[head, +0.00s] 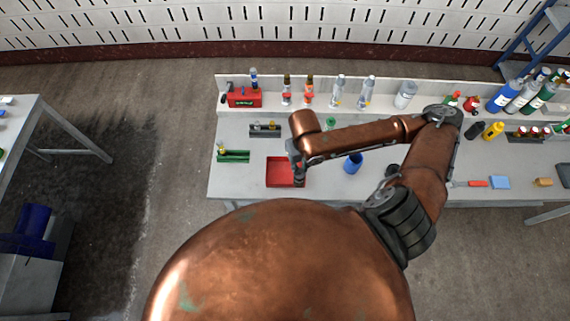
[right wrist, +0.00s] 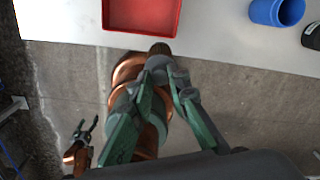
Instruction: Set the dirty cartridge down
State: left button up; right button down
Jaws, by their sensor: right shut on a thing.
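My right gripper (head: 298,168) is at the right edge of the red tray (head: 279,173) in the head view. In the right wrist view its green fingers (right wrist: 162,72) are shut on a small cartridge (right wrist: 159,50) with a dark brown end and a greyer part below. The fingers hide much of it. The red tray (right wrist: 142,14) lies beyond the cartridge there and looks empty. My left gripper (right wrist: 82,128) shows small at the lower left of the right wrist view, its fingers apart with nothing visible between them.
A blue cup (head: 353,164) stands right of the tray, with a dark round item beside it. A green rack (head: 233,156) and a dark rack (head: 264,130) are left and behind. Bottles and a red toolbox (head: 244,98) line the back. Bench surface around the tray is clear.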

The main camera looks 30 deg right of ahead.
jog(key=w+f+p, duration=0.1)
jog(key=w+f, duration=0.9)
jog(key=f, duration=0.1)
jog(key=shift+d+f, duration=0.1)
jog(key=shift+f, duration=0.1)
jog(key=c, duration=1.8)
grip_release()
jog(key=shift+c, duration=0.2)
jog(key=shift+r, duration=0.1)
notch_tip(320, 180, up, 12)
